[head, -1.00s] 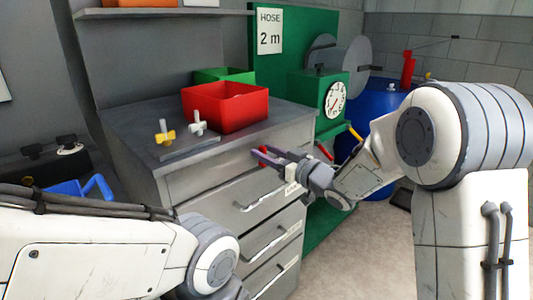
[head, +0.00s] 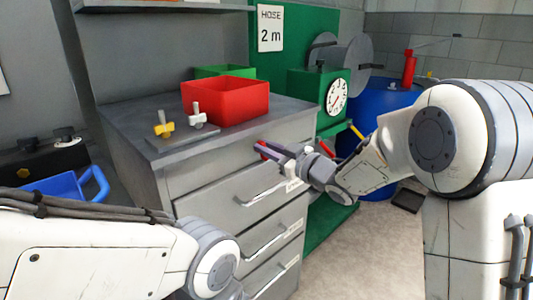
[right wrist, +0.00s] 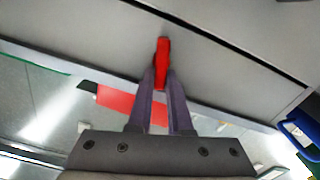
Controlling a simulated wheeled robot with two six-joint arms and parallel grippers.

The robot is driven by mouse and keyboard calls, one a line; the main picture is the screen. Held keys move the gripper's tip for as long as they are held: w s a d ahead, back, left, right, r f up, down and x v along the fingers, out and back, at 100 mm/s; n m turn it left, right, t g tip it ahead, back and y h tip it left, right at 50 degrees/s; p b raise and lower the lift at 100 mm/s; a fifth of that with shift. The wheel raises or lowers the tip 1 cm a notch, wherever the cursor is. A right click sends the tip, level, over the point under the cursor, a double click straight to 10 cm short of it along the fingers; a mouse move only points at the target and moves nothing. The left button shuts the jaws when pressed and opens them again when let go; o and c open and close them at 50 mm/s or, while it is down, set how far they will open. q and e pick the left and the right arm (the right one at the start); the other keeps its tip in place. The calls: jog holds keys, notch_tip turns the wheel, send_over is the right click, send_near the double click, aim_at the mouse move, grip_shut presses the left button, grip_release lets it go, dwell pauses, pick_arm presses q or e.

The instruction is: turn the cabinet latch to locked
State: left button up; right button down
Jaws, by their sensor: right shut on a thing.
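The red cabinet latch (right wrist: 162,58) is a small bar on the grey front of the drawer cabinet (head: 135,172). In the right wrist view it stands nearly upright in the picture, between my fingertips. My right gripper (head: 266,150) reaches the cabinet's upper front from the right. Its two purple-grey fingers, also in the right wrist view (right wrist: 161,82), are shut on the latch's lower part. In the head view the fingers hide most of the latch. My left arm is at lower left, and its gripper is out of view.
A red bin (head: 235,104) stands on the cabinet top, with a green bin (head: 223,71) behind it. A plate with a yellow valve (head: 163,126) and a white valve (head: 197,115) lies in front. Drawer handles (head: 262,194) stick out below my right gripper. A blue crate (head: 55,188) is at left.

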jog(key=n+b, duration=0.3)
jog(key=f+n+b, duration=0.1)
jog(key=n+b, duration=0.3)
jog(key=s+a+n+b, duration=0.1)
jog(key=n+b, duration=0.2)
jog(key=n, duration=0.1)
jog(key=shift+f, duration=0.35)
jog(key=shift+f+n+b, duration=0.1)
jog(key=shift+n+b, duration=1.75)
jog(key=shift+n, duration=0.05)
jog(key=c, duration=0.8)
grip_release()
jog(key=shift+c, duration=0.2)
jog(key=shift+d, duration=0.1)
